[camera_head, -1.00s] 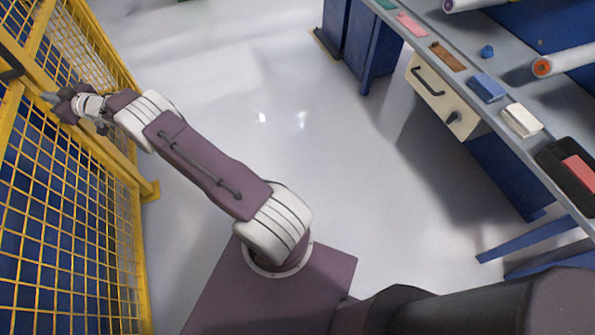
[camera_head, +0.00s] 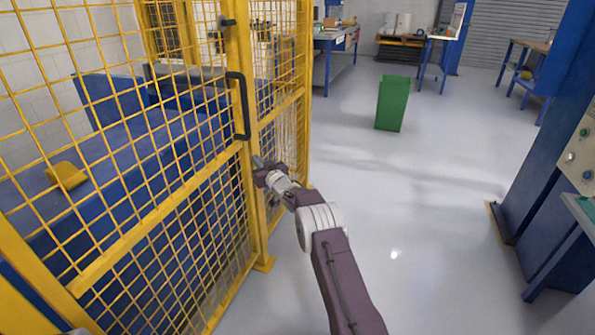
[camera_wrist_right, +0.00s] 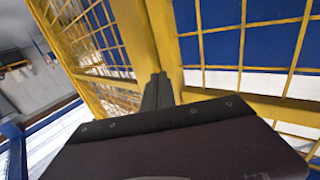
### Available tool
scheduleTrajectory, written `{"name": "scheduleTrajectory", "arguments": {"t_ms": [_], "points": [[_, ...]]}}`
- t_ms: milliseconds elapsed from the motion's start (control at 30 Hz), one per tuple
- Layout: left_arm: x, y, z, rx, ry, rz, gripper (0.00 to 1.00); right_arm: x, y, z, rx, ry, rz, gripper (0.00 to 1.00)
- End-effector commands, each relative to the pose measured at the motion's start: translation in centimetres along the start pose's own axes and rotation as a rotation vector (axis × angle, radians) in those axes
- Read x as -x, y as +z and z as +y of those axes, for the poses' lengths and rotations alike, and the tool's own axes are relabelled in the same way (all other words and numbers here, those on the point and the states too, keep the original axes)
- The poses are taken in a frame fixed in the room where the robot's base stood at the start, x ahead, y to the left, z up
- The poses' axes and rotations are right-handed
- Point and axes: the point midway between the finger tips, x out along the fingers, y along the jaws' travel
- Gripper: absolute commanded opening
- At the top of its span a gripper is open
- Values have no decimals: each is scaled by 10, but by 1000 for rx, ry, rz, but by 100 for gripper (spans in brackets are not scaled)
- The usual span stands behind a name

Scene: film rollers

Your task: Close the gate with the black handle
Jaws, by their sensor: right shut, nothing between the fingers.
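The yellow mesh gate (camera_head: 150,190) stands at the left of the head view. Its black handle (camera_head: 241,105) is upright near the gate's edge, beside a yellow post. My right gripper (camera_head: 258,162) is shut and empty, below the handle and close to the gate frame. I cannot tell whether it touches the frame. In the right wrist view my dark fingers (camera_wrist_right: 157,92) point at a yellow upright (camera_wrist_right: 165,50), with mesh on both sides. The handle does not show clearly there. The gate edge looks in line with the post. My left gripper is not in view.
A blue machine (camera_head: 110,150) stands behind the mesh. A green bin (camera_head: 392,103) stands on the floor ahead. Blue cabinets (camera_head: 545,190) are at the right. The grey floor (camera_head: 410,210) between fence and cabinets is clear.

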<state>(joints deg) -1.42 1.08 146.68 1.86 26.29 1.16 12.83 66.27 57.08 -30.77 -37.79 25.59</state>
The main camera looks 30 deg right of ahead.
Motion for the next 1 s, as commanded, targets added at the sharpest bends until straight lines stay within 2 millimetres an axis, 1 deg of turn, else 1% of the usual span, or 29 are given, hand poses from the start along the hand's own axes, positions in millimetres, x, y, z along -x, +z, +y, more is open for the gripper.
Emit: {"name": "scheduleTrajectory", "arguments": {"t_ms": [67, 100, 167, 400, 533, 700, 900, 967, 1000], "points": [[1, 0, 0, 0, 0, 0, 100, 1, 1, 1, -2, 3, -4, 0], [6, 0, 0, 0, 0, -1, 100, 7, -1, 7, -1, 5, -7, 0], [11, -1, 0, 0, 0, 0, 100, 15, -1, 14, -1, 7, -9, 0], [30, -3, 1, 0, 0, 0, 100, 56, 0, 46, -2, 9, -11, 0], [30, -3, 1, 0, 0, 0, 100, 72, 4, 58, -2, 8, -11, 0], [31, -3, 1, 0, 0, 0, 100, 81, 5, 64, -2, 6, -11, 0], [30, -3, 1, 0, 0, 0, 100, 81, 5, 64, -2, 5, -11, 0], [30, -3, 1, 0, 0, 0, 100, 80, 5, 62, -2, 2, -11, 0], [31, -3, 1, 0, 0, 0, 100, 77, 2, 55, 0, -9, -7, 0]]}}
